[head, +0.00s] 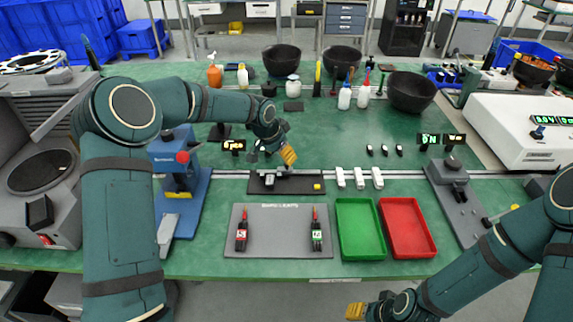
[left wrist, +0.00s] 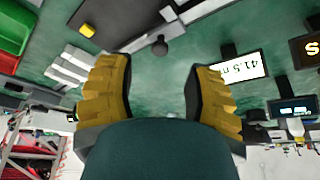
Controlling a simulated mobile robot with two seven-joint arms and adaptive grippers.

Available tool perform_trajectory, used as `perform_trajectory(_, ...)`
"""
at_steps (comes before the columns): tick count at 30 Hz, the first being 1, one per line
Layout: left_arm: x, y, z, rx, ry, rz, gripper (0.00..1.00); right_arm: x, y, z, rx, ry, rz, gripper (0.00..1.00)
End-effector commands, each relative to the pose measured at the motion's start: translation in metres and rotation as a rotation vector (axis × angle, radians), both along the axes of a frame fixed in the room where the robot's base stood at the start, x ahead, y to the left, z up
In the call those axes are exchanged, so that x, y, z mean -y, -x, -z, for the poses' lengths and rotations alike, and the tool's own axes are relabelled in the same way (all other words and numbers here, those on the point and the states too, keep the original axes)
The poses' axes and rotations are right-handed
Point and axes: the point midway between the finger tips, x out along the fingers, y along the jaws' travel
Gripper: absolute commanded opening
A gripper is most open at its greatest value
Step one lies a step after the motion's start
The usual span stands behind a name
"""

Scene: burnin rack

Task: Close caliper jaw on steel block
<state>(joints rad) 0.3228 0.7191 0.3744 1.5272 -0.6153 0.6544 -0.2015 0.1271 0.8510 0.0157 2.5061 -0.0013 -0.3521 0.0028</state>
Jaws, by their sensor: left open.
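The caliper fixture is a dark plate (head: 300,189) on the table in front of my left arm, with a silver bar and a small dark round knob. In the left wrist view the knob (left wrist: 160,47) and silver bar (left wrist: 138,37) show at the top, between and beyond the fingers. A small yellow piece (left wrist: 87,30) sits on the plate's end. I cannot clearly tell the steel block from the bar. My left gripper (head: 288,155) is open and empty, above and just behind the fixture; it also shows in the left wrist view (left wrist: 157,92). My right gripper (head: 356,311) is low at the front edge, partly visible.
A small readout (left wrist: 232,66) shows about 41.5. Several white pieces (head: 359,178) stand right of the fixture. A blue press (head: 180,165) stands left.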

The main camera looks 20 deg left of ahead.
Motion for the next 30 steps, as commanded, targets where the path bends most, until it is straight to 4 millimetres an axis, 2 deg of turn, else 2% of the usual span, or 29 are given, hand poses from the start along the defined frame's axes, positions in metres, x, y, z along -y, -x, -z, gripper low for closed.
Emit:
perform_trajectory(1,0.002,-0.003,0.012,-0.001,0.000,0.001,0.52,0.000,0.000,0.003,0.001,0.000,0.000,0.47)
perform_trajectory(3,0.005,-0.007,0.022,-0.003,0.001,0.001,0.52,0.000,-0.001,0.005,0.002,0.000,0.001,0.47)
perform_trajectory(9,0.009,-0.015,0.043,0.000,0.000,0.000,0.52,0.000,-0.002,0.009,0.004,0.000,0.001,0.47)
perform_trajectory(21,0.010,-0.018,0.049,0.000,-0.001,0.000,0.52,0.000,-0.002,0.010,0.005,0.001,0.002,0.47)
perform_trajectory(22,0.010,-0.018,0.049,0.000,0.000,0.000,0.55,0.000,-0.002,0.010,0.005,0.001,0.002,0.47)
perform_trajectory(24,0.010,-0.018,0.049,0.000,0.000,0.000,0.30,0.000,-0.002,0.010,0.005,0.001,0.002,0.47)
perform_trajectory(27,0.010,-0.018,0.049,0.000,0.000,0.000,0.00,0.000,-0.002,0.010,0.005,0.001,0.002,0.47)
perform_trajectory(30,0.010,-0.018,0.049,0.000,0.000,0.000,0.00,0.000,-0.002,0.010,0.005,0.001,0.002,0.47)
